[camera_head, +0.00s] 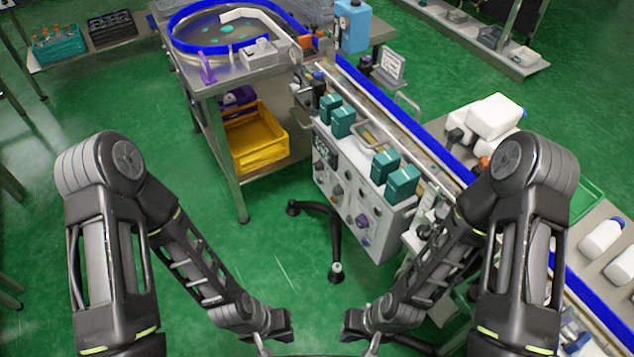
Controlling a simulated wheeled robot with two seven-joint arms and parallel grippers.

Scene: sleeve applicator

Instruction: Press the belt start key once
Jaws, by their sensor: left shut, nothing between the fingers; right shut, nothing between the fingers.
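The grey control cabinet (349,185) of the sleeve applicator stands in the middle, its front panel facing me. The panel carries a small dark display (325,152) and several knobs and buttons, among them a dark knob (362,220). They are too small to tell which one is the belt start key. The conveyor with blue rails (437,133) runs behind the cabinet. My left gripper (277,325) is shut and empty, low in front of the cabinet and apart from it. My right gripper (356,325) is shut and empty, also apart from the panel.
Teal blocks (402,182) sit along the cabinet top. A black stand leg (336,240) juts onto the green floor before the cabinet. A steel table with a round blue-rimmed bowl (232,48) and yellow crate (258,143) stands left. White bottles (492,115) lie right.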

